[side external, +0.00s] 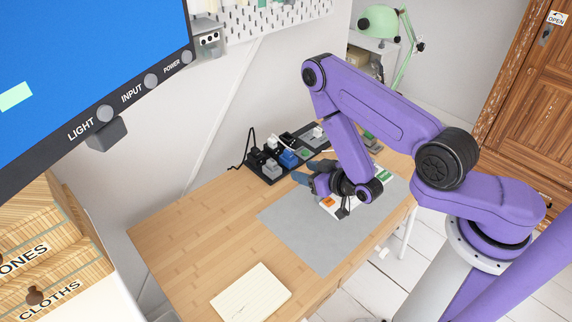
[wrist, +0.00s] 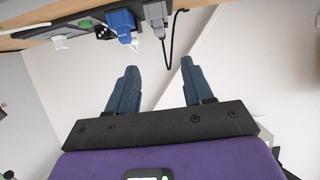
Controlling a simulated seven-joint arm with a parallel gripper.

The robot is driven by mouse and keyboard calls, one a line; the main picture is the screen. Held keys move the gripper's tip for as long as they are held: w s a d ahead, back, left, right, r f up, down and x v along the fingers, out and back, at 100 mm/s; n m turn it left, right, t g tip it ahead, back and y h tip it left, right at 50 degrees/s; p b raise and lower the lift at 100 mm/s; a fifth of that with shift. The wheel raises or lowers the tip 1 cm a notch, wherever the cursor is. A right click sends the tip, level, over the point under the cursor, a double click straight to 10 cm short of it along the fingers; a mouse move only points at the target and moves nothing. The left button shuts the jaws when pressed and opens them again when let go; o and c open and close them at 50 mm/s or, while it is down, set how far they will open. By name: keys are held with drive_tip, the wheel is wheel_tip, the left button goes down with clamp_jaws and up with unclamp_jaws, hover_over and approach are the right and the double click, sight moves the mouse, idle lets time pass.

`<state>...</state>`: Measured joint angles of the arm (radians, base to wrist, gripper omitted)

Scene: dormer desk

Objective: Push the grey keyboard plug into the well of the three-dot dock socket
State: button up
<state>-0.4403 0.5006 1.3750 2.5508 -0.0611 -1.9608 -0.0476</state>
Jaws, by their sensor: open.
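My gripper (side external: 304,175) is at the back of the desk, just in front of the dark dock strip (side external: 262,177). In the wrist view my gripper (wrist: 158,84) has its two blue fingers wide apart with nothing between them. Grey plugs (side external: 271,168) stand on the strip beside a blue plug (side external: 289,158). In the wrist view, a grey plug (wrist: 155,12) with a black cable and the blue plug (wrist: 121,25) are at the top, beyond the fingertips. I cannot tell which grey plug is the keyboard's.
A grey mat (side external: 310,236) covers the middle of the desk. A white board with orange and green patches (side external: 328,203) lies under my wrist. A notepad (side external: 250,293) lies at the front. A black cable (side external: 242,150) loops up behind the strip. The desk's left side is clear.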

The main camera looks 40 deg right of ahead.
sight(274, 161)
drive_tip(key=x, duration=1.7)
clamp_jaws()
